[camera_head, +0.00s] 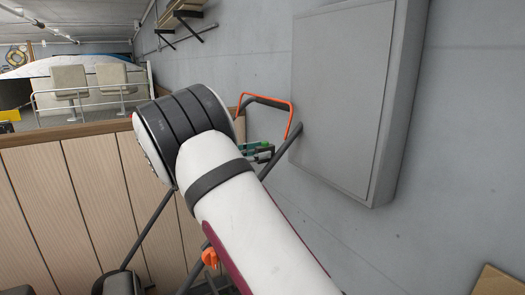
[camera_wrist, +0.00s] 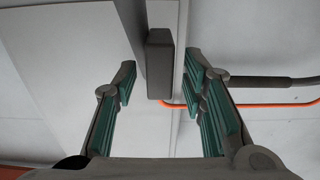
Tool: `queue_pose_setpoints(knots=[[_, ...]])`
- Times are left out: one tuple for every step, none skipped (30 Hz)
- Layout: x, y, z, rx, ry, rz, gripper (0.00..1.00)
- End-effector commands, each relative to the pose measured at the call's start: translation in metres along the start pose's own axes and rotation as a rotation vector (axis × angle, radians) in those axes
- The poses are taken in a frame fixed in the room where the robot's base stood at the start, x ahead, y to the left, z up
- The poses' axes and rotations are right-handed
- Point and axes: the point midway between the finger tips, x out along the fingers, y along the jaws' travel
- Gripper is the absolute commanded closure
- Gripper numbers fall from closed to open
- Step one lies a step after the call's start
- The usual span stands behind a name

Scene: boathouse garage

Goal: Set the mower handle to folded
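The mower handle (camera_head: 288,146) stands unfolded, slanting upward, with dark tubes, a dark grip bar (camera_head: 268,101) and an orange bail across the top. An orange knob (camera_head: 209,257) sits low on it. My arm hides much of the handle's middle and most of the mower. In the wrist view, the grip bar (camera_wrist: 275,81) and orange bail (camera_wrist: 262,105) lie to the right, running behind the right finger. My gripper (camera_wrist: 160,76) is open with green pads apart, and no handle tube shows between them. In the head view, part of my gripper (camera_head: 262,150) shows near the handle.
A grey wall cabinet (camera_head: 343,90) is close behind and right of the handle. A dark grey block (camera_wrist: 159,62) shows between the fingers in the wrist view; its distance is unclear. A wood-panelled partition (camera_head: 85,190) stands left, with a boat (camera_head: 95,85) beyond.

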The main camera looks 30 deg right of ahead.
Motion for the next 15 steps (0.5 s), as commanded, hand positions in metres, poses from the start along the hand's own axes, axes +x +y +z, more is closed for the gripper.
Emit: queue_pose_setpoints(knots=[[0.0055,0.0007,-0.0005,0.0,0.0,0.002,0.62],[0.0077,0.0007,-0.0004,0.0,0.0,0.002,0.62],[0.01,0.0006,-0.0003,0.0,0.0,0.001,0.62],[0.0113,0.0005,-0.0002,0.0,0.0,0.001,0.62],[0.0124,0.0004,-0.0001,0.0,0.0,0.001,0.62],[0.0134,0.0003,0.0,0.001,0.0,0.001,0.62],[0.0139,0.0002,0.0001,0.001,-0.001,0.0,0.62],[0.0143,0.0002,0.0001,0.001,-0.001,0.0,0.62],[0.0145,0.0001,0.0002,0.001,-0.001,0.0,0.62],[0.0145,0.0,0.0002,0.001,-0.001,0.0,0.62],[0.0144,0.0,0.0002,0.001,-0.001,0.0,0.62],[0.0144,0.0,0.0002,0.001,-0.001,0.0,0.62],[0.0144,0.0,0.0002,0.001,-0.001,0.0,0.62],[0.0143,0.0,0.0002,0.001,-0.001,0.0,0.62],[0.0143,0.0,0.0002,0.0,-0.001,0.0,0.68]])
